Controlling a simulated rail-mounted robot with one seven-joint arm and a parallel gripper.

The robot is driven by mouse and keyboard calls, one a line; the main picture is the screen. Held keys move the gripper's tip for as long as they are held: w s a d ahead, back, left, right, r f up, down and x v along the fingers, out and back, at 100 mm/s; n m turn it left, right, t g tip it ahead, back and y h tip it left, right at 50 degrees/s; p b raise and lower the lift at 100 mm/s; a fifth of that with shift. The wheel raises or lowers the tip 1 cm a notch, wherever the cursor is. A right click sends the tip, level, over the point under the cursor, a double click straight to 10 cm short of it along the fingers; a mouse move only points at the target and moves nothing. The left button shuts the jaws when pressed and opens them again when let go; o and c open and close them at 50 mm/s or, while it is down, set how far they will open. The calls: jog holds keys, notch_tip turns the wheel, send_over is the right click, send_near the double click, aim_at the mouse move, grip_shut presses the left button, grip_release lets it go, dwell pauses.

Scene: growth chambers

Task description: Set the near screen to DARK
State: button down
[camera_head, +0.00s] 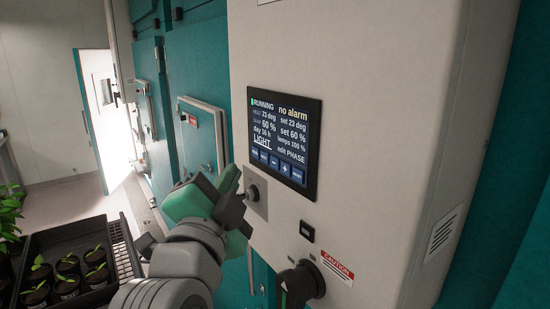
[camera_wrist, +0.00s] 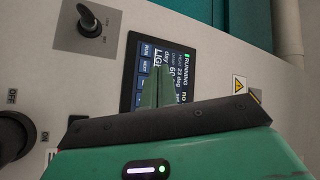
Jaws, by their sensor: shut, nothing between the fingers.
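The near screen (camera_head: 284,143) is a dark panel on the pale control box. It reads RUNNING, no alarm, 23 deg, 60 %, day 16 h, an underlined LIGHT and "edit PHASE". A row of blue buttons (camera_head: 275,162) runs along its bottom, with minus and plus among them. My gripper (camera_head: 230,180) is shut and empty, left of the screen's lower part. In the wrist view the green fingers (camera_wrist: 157,88) overlap the screen (camera_wrist: 146,62) and hide part of its text. The RUN and NEXT buttons show there. I cannot tell whether the fingertips touch it.
A key switch (camera_head: 255,191) sits below the screen, close to my gripper. Lower are a small black switch (camera_head: 307,231), a black rotary handle (camera_head: 298,285) and a caution label (camera_head: 337,268). A black tray (camera_head: 121,250) of potted seedlings stands lower left.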

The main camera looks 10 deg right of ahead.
jog(key=shift+w+d, duration=0.35)
jog(key=shift+d, duration=0.35)
jog(key=shift+w+d, duration=0.4)
jog(key=shift+d, duration=0.35)
jog(key=shift+w+d, duration=0.35)
jog(key=shift+d, duration=0.35)
dwell(0.3)
jog(key=shift+w+d, duration=0.2)
jog(key=shift+d, duration=0.15)
jog(key=shift+w+d, duration=0.15)
jog(key=shift+d, duration=0.15)
dwell(0.5)
jog(key=shift+a, duration=0.1)
jog(key=shift+s+a, duration=0.35)
jog(key=shift+a, duration=0.2)
jog(key=shift+a, duration=0.1)
jog(key=shift+s+a+b, duration=0.25)
jog(key=shift+s+a, duration=0.15)
jog(key=shift+a, duration=0.3)
jog(key=shift+s+a+b, duration=0.25)
jog(key=shift+s+a, duration=0.15)
jog(key=shift+a, duration=0.35)
jog(key=shift+s+a+b, duration=0.25)
jog(key=shift+s+a, duration=0.15)
jog(key=shift+a, duration=0.3)
